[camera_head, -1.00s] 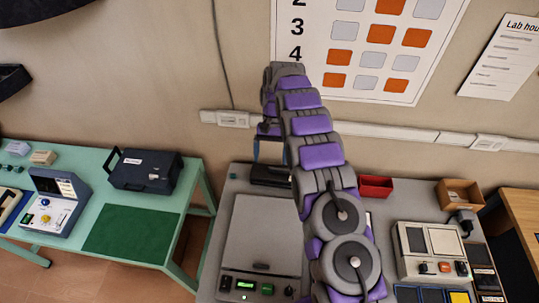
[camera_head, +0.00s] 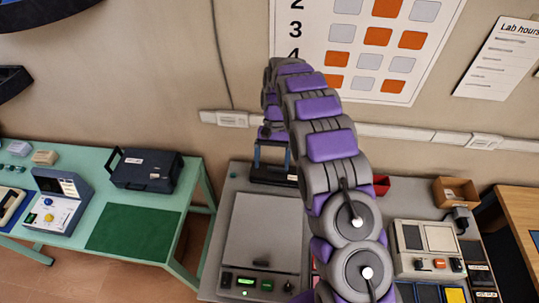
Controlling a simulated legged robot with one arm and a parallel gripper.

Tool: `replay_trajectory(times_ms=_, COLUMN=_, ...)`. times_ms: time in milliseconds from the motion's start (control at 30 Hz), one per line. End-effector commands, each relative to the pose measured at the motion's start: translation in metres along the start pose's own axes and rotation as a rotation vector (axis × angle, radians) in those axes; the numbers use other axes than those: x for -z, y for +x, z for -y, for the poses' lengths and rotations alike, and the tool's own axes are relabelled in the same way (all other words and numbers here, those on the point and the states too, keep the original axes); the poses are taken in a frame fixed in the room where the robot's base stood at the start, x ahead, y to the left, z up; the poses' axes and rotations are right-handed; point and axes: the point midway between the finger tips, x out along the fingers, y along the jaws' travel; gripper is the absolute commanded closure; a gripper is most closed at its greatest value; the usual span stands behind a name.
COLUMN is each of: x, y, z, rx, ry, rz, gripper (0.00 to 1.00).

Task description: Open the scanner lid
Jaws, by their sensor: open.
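The scanner appears to be the flat grey device on the grey table, with its lid (camera_head: 263,228) lying flat and closed. Its front panel (camera_head: 255,286) has a lit green display and several knobs. My arm rises from the lower right, arches over the table and bends down at its far end. My gripper (camera_head: 268,133) hangs there, small and partly hidden by my own arm, beyond the lid's back edge. It is open and appears empty, apart from the lid.
A red tray (camera_head: 381,186), a cardboard box (camera_head: 456,192) and a grey control box (camera_head: 428,248) are to the right. A green table (camera_head: 192,195) with a black case (camera_head: 147,170) stands left.

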Motion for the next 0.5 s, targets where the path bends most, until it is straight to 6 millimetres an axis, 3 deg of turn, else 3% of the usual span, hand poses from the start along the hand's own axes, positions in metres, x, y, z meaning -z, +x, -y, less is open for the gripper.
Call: replay_trajectory(times_ms=500, x=-0.048, y=0.023, z=-0.019, rx=0.000, ry=0.000, rz=0.000, gripper=0.11)
